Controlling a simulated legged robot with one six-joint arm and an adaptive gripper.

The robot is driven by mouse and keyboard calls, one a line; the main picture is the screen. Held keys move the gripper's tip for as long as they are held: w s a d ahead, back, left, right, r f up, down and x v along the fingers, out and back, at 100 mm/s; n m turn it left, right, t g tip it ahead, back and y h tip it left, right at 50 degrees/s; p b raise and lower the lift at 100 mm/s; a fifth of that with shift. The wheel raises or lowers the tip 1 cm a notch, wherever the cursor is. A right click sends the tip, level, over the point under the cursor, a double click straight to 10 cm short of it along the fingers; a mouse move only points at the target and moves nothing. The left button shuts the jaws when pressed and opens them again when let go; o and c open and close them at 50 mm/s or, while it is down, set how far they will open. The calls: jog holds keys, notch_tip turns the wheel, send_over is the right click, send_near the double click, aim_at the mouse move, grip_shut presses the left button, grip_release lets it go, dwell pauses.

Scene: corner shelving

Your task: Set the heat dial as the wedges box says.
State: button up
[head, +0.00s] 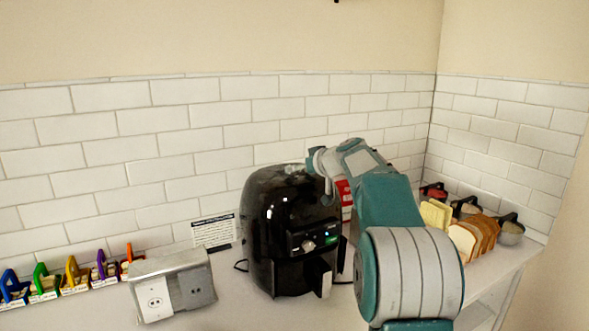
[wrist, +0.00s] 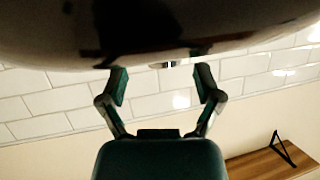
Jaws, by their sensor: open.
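A black air fryer (head: 278,205) stands on the counter. On its front is a panel with a silver dial (head: 307,246) and a small green light beside it. I cannot read the dial's marks. A red box (head: 345,192) shows partly behind my arm, to the right of the fryer; its print is too small to read, and I cannot tell if it is the wedges box. In the wrist view my gripper (wrist: 161,80) is open and empty. A dark glossy surface, apparently the fryer, fills the top, and a small silver part (wrist: 166,64) shows between the fingertips.
A printed card (head: 213,232) leans on the wall left of the fryer. A grey outlet box (head: 172,284) and several coloured letter-shaped holders stand further left. Bread slices (head: 473,238) and dark-handled cups are at the right. A wooden shelf (wrist: 268,162) shows in the wrist view.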

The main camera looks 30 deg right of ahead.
jog(key=shift+w+d+f, duration=0.25)
jog(key=shift+w+f, duration=0.05)
jog(key=shift+w, duration=0.35)
jog(key=shift+a+r, duration=0.1)
jog(key=shift+a, duration=0.85)
jog(key=c, duration=0.9)
jog(key=shift+d, duration=0.25)
jog(key=shift+c, duration=1.2)
jog(key=shift+d, duration=0.25)
jog(key=shift+a+m+h, duration=0.4)
jog(key=shift+m+h, duration=0.2)
jog(key=shift+h, duration=0.2)
jog(key=shift+f+m+h, duration=0.15)
jog(key=shift+m+h, duration=0.6)
jog(key=shift+h, duration=0.15)
jog(key=shift+f+m+h, duration=0.15)
jog(key=shift+m+h, duration=0.6)
jog(key=shift+h, duration=0.15)
